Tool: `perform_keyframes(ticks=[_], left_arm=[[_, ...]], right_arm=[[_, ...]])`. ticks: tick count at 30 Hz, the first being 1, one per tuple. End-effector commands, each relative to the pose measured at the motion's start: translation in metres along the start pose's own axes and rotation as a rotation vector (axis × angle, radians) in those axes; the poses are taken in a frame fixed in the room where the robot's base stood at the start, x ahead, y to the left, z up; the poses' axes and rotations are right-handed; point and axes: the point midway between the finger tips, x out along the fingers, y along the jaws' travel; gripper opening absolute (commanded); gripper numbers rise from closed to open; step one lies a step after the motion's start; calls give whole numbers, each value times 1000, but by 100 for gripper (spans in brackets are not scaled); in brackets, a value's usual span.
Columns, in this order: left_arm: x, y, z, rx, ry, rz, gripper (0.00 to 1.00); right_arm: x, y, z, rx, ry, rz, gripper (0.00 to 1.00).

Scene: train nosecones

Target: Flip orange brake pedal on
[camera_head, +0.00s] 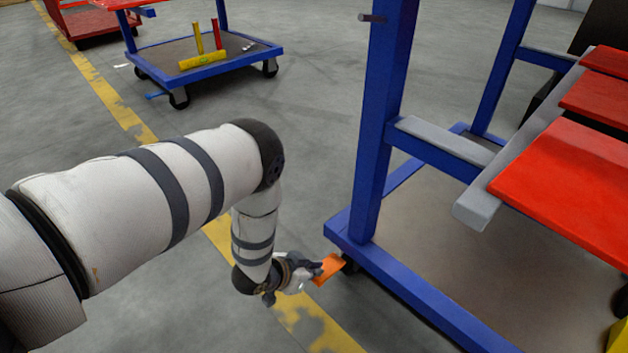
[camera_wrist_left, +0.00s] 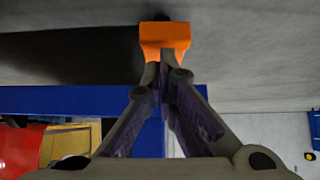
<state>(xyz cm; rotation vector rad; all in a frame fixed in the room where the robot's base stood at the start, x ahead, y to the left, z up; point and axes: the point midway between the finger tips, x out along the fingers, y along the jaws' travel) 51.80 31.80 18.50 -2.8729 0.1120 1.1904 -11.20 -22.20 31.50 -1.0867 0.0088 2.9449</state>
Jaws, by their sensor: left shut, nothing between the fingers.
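The orange brake pedal (camera_head: 328,269) sticks out low at the near left corner of the blue cart (camera_head: 401,293), by its caster. My left gripper (camera_head: 312,273) is down beside the pedal, close to the floor. In the left wrist view the orange pedal (camera_wrist_left: 165,40) is just beyond the fingertips of my left gripper (camera_wrist_left: 167,72), which are shut with nothing between them. The fingertips look very near the pedal or touching it; I cannot tell which. The caster under the cart corner is mostly hidden. My right gripper is not in view.
The cart has blue uprights (camera_head: 386,120) and carries red panels (camera_head: 560,185) on grey rails at the right. Another blue cart (camera_head: 207,70) stands at the back left with yellow and red parts. Grey floor with a yellow line (camera_head: 222,238) lies open around my arm.

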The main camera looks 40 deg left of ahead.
Motion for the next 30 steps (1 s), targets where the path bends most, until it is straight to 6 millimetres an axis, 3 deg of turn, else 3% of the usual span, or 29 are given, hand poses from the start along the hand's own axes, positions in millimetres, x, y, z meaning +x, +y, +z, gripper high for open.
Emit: perform_keyframes(ticks=[19,30], left_arm=[[6,0,15,0,115,0,0],[18,0,35,0,270,0,0]], right_arm=[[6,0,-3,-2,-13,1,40],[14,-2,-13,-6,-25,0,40]])
